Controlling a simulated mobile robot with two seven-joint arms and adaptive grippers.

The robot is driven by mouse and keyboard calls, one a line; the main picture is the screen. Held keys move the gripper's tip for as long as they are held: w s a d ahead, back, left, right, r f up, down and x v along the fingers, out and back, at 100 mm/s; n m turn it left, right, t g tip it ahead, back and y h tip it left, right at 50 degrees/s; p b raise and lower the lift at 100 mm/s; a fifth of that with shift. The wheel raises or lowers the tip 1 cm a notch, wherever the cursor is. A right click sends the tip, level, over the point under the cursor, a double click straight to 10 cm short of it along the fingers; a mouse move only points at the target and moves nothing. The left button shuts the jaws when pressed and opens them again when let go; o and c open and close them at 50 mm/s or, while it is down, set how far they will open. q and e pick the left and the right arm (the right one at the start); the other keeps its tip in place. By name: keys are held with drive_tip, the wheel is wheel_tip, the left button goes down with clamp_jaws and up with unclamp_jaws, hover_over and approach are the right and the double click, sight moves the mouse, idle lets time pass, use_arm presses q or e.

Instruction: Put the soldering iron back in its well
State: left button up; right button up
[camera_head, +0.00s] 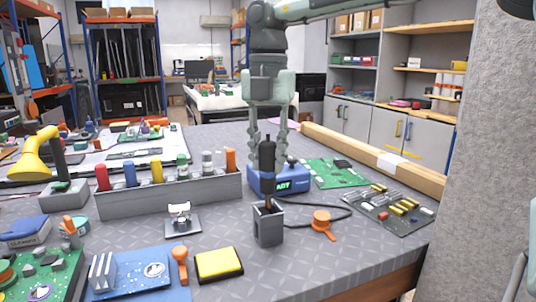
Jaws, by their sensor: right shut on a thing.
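The soldering iron (268,180) is dark and slim and stands upright. My right gripper (268,150) comes down from above, shut on the iron's upper part. The grey square well (268,228) stands on the table directly below the iron in the picture. The iron's lower end meets the well's open top in the picture; I cannot tell how deep it is inside. My left gripper is not in view.
A grey rack (165,197) with coloured tools stands left of the well. An orange-topped item (321,219) lies to the right, and green circuit boards (337,172) lie behind it. A yellow sponge (218,264) is at front left. The table right of the well's front is clear.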

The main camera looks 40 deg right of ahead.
sight(268, 187)
drive_tip(key=shift+f, duration=0.2)
idle(0.7)
drive_tip(key=shift+f+b, duration=2.45)
drive_tip(key=shift+f, duration=0.55)
drive_tip(key=shift+f, duration=0.15)
drive_tip(key=o, duration=1.2)
drive_tip(key=shift+c, duration=0.2)
wheel_tip(268, 187, up, 12)
drive_tip(key=shift+r, duration=0.1)
